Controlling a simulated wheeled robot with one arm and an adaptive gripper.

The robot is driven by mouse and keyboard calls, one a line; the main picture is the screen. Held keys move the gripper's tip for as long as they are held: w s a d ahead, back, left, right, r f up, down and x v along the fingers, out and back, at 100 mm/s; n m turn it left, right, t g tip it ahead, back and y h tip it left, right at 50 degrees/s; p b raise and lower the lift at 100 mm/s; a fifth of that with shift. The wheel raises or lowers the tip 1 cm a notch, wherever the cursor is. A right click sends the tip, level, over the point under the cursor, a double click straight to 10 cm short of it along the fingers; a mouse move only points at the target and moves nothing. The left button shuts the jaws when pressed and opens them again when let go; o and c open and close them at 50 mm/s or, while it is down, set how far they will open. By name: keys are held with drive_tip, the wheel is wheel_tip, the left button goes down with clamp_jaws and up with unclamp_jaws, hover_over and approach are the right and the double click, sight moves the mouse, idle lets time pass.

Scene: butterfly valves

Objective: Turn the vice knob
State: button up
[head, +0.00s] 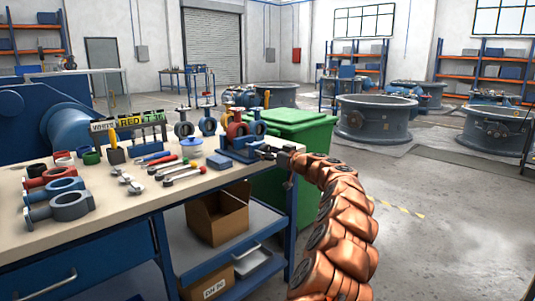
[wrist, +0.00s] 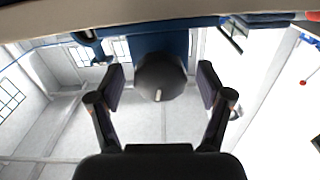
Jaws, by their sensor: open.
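The blue vice (head: 238,150) sits at the right end of the workbench in the head view. In the wrist view, its dark round knob (wrist: 160,76) with a pale mark faces the camera, in front of a blue body. My gripper (wrist: 162,84) is open. Its two black fingers stand left and right of the knob, with a visible gap on each side. In the head view my gripper (head: 272,153) is small and dark, at the vice's right side, and the knob is hard to make out there.
The workbench top (head: 118,215) holds wrenches, screwdrivers, valve bodies and labelled racks left of the vice. A green bin (head: 300,133) stands just behind my arm. A cardboard box (head: 218,217) sits on the shelf below. Open floor lies to the right.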

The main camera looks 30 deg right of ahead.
drive_tip(key=c, duration=1.2)
drive_tip(key=shift+o, duration=0.2)
drive_tip(key=shift+m, duration=0.3)
